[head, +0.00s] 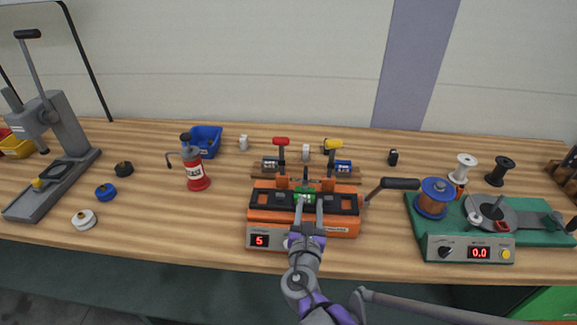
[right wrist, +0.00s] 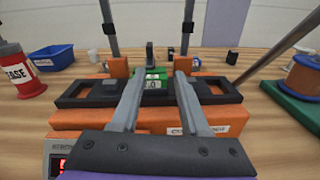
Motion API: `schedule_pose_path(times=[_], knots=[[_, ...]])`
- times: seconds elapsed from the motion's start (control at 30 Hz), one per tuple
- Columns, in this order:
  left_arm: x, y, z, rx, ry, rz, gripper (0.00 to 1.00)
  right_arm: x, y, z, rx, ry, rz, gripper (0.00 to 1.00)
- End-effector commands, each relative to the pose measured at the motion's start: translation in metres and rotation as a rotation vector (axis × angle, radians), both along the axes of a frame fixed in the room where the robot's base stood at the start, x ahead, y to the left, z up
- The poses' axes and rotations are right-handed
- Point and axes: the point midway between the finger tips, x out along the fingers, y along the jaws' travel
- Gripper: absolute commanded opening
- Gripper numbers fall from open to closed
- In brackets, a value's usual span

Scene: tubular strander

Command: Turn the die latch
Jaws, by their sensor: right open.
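An orange bench machine (head: 262,216) with a black top frame stands on the table, its display reading 5. A green block (head: 306,188) sits in the middle of its top; it also shows in the right wrist view (right wrist: 155,77). A small dark upright piece (right wrist: 150,55) stands at that block and may be the die latch; I cannot tell for sure. My right gripper (head: 309,198) is open over the machine's front. Its two fingers point toward the green block, one to each side, with no visible grip on it. My left gripper is not in view.
Red-handled (head: 281,142) and yellow-handled (head: 334,145) levers rise behind the block. A black-handled crank (head: 399,184) sticks out right. A red grease can (head: 196,172) and a blue bin (head: 206,139) stand left. A green-based winder (head: 540,237) with a copper spool (head: 433,203) stands right.

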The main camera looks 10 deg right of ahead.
Motion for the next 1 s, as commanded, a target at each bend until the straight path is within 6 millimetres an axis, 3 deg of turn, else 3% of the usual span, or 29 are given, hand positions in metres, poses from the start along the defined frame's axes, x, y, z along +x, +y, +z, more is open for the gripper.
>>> schedule_pose_path(times=[0.1, 0.27, 0.7, 1.0], knots=[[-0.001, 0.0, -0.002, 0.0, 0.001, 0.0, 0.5, 0.006, 0.01, 0.0, -0.093, -0.002, 0.031, 0.45], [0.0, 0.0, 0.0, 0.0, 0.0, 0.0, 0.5, 0.022, 0.006, 0.001, -0.107, -0.001, 0.033, 0.45], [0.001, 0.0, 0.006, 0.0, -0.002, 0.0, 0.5, 0.095, -0.016, 0.001, -0.103, -0.001, 0.032, 0.45], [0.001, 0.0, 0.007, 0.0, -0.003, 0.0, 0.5, 0.109, -0.02, 0.0, -0.102, -0.001, 0.033, 0.45]])
